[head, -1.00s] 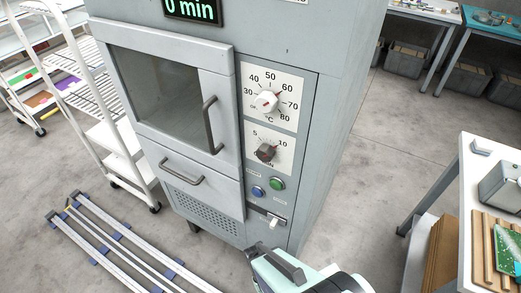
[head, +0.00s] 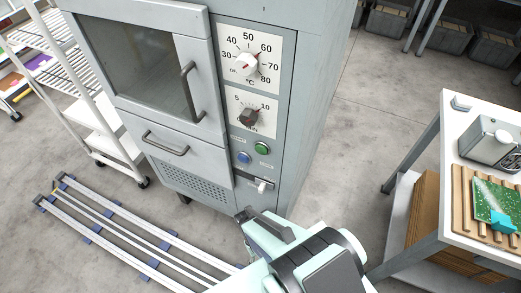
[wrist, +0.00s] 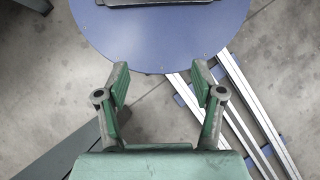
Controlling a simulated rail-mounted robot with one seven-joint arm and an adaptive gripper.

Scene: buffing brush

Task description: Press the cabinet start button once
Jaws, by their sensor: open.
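The grey cabinet (head: 301,101) stands in the middle of the head view. Its right-hand panel carries a blue button (head: 243,157) and a green button (head: 262,148) side by side. The small labels by them are too blurred to read, so I cannot tell which is start. Below them is a small light switch (head: 262,185). My arm reaches in from the bottom of the head view, with its end just below the panel. My gripper (wrist: 160,78) is open and empty in the wrist view, with floor between its fingers; no button shows there.
Above the buttons are a temperature dial (head: 246,65) and a timer dial (head: 249,116). The door handle (head: 190,92) and drawer handle (head: 165,144) stick out. A white rack (head: 95,118) stands at left. A white-topped bench (head: 446,150) with a circuit board (head: 493,197) stands at right.

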